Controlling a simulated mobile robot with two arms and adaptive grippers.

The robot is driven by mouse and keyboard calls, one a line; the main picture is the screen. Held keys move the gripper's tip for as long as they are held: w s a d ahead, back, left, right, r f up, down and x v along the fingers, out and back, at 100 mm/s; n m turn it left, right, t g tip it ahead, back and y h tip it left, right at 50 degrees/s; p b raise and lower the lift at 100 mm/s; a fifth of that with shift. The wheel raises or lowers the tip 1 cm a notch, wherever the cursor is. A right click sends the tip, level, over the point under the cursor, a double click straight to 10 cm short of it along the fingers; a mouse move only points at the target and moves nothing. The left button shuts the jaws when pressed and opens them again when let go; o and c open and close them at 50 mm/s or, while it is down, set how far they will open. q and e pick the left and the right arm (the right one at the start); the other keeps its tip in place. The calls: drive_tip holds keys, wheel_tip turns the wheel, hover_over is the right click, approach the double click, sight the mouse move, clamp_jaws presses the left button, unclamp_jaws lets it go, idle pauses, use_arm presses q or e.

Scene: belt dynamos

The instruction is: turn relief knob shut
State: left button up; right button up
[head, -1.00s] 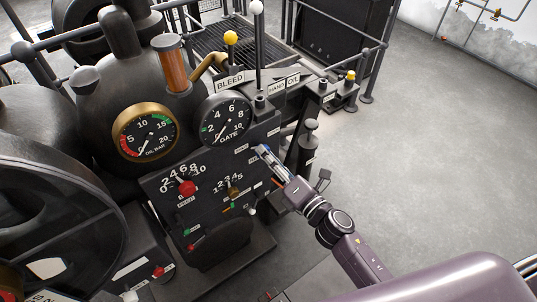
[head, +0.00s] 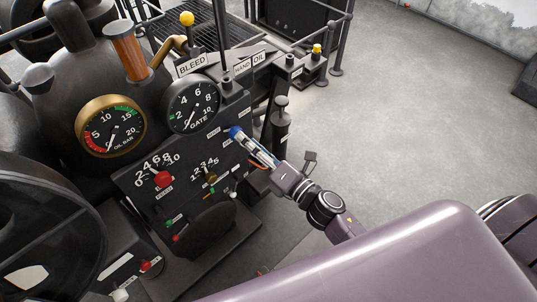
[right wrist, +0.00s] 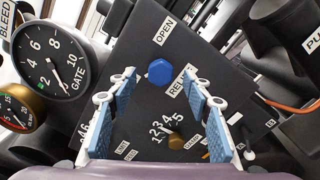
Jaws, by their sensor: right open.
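The relief knob (right wrist: 160,72) is a blue hexagonal knob on the dark panel, beside a partly covered "RELIEF" label (right wrist: 178,82) and below an "OPEN" label (right wrist: 164,31) in the right wrist view. In the head view the blue knob (head: 236,131) shows near the panel's upper right edge. My right gripper (right wrist: 161,80) is open, with a blue-padded finger on each side of the knob in the picture. I cannot tell whether the fingertips reach around it or stop short. In the head view the right gripper (head: 250,143) points at the knob. My left gripper is not in view.
The panel (head: 140,180) also carries a red knob (head: 162,179) and a brown knob (head: 211,178) with number scales. The GATE gauge (head: 193,107) and oil gauge (head: 110,126) sit above it. A dark post (head: 280,125) stands close behind the gripper. Open floor (head: 400,130) lies right.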

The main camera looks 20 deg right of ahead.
drive_tip(key=v, duration=0.8)
drive_tip(key=shift+s+d, duration=0.2)
drive_tip(key=shift+s, duration=0.1)
drive_tip(key=shift+r, duration=0.1)
drive_tip(key=s+d+f+m+g+h, duration=0.25)
drive_tip(key=f+m, duration=0.25)
drive_tip(key=f, duration=0.6)
drive_tip(key=s+d+f+m+g+h, duration=0.1)
drive_tip(key=s+f+m+g, duration=0.3)
drive_tip(key=f, duration=0.7)
drive_tip(key=s+d+f+m+h, duration=0.2)
drive_tip(key=f+m, duration=0.4)
drive_tip(key=f, duration=0.6)
drive_tip(key=s+f+m+g, duration=0.3)
drive_tip(key=s+f, duration=0.3)
drive_tip(key=s, duration=0.3)
drive_tip(key=s+f+m+g+h, duration=0.1)
drive_tip(key=s+f+m+g, duration=0.2)
drive_tip(key=s+f, duration=0.3)
drive_tip(key=s+d+f+m+g, duration=0.1)
drive_tip(key=s+f+m+g, duration=0.2)
drive_tip(key=s, duration=0.9)
wheel_tip(320, 180, down, 4)
drive_tip(key=shift+s+r+m, duration=0.2)
drive_tip(key=shift+s+m, duration=0.05)
drive_tip(key=shift+m, duration=0.85)
